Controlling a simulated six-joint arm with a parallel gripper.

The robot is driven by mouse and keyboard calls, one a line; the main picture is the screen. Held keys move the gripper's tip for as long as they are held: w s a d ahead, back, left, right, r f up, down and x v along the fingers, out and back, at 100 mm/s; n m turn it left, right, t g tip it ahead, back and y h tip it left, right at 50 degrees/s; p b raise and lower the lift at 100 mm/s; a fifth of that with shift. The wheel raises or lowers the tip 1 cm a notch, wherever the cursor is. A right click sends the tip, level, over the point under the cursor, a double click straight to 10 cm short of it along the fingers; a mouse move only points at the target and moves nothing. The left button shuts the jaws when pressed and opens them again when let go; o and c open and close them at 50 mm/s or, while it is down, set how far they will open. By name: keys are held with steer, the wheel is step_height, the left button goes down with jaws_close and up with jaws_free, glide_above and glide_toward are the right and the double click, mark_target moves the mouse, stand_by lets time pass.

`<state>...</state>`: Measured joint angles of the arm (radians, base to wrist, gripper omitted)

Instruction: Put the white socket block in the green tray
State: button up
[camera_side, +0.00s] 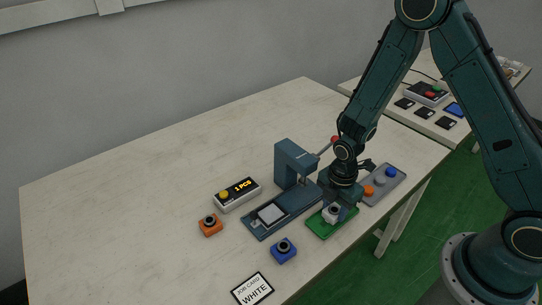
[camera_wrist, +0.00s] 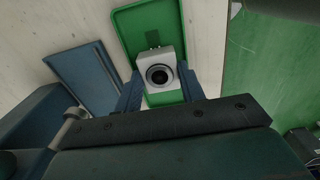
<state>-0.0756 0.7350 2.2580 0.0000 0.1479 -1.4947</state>
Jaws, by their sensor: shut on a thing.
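The white socket block (camera_side: 331,213) has a dark round socket on top. My gripper (camera_wrist: 160,88) is shut on it, with one blue finger on each side in the wrist view. The block (camera_wrist: 158,72) is over the green tray (camera_wrist: 122,22); in the side view the green tray (camera_side: 322,230) lies at the table's front right. I cannot tell whether the block touches the tray floor or is held just above it. My gripper hides part of the tray.
A blue press (camera_side: 290,165) with a red-knobbed lever stands just left of the tray. A grey tray with coloured buttons (camera_side: 392,184) is on its right. An orange block (camera_side: 210,225), a blue block (camera_side: 283,251), a counter display (camera_side: 237,194) and a "WHITE" job card (camera_side: 252,289) lie leftward.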

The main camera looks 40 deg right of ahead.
mark_target(334, 210)
steer(key=shift+f, duration=0.15)
steer(key=o, duration=1.1)
step_height(334, 210, up, 12)
steer(key=shift+r, duration=0.2)
stand_by(0.7)
